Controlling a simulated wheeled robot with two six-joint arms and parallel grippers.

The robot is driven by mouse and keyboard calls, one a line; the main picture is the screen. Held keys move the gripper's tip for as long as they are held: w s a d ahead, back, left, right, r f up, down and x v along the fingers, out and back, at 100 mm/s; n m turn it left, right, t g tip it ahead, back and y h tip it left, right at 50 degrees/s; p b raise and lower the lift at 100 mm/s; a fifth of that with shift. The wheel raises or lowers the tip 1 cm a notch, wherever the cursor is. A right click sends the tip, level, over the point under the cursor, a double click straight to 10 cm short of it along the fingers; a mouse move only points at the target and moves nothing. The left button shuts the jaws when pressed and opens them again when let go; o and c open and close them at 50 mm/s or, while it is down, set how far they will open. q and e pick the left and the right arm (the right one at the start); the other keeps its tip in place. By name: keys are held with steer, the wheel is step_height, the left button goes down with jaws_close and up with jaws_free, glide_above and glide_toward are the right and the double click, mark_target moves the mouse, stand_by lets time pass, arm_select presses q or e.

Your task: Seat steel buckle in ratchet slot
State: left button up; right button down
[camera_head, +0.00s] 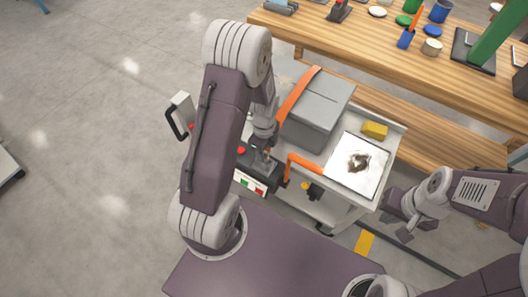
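An orange strap (297,95) runs over a grey boxy unit (318,108) on a light cart. Another orange strap length (305,164) bends over the cart's front side, near a small black part with a yellow spot (312,190). I cannot make out the steel buckle or the ratchet slot clearly. My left gripper (265,155) points down beside the grey unit, just above a dark box with green and red labels (258,175); its fingers are too small and covered to read. My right gripper (400,216) is open and empty, right of the cart's front corner.
A white sheet with a dark stain (358,165) and a yellow block (374,130) lie on the cart's right part. A wooden workbench (385,45) with cups, lids and tools stands behind. The floor at left is mostly clear.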

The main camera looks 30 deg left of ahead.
arm_select(q)
step_height(320, 180, up, 12)
steer(key=p, duration=0.3)
steer(key=s+d+r+n, duration=0.1)
steer(key=s+n, duration=0.3)
steer(key=n, duration=0.5)
steer(key=s+d+r+n+t, duration=0.1)
steer(key=s+d+n, duration=0.3)
steer(key=n, duration=0.6)
steer(key=shift+s, duration=0.15)
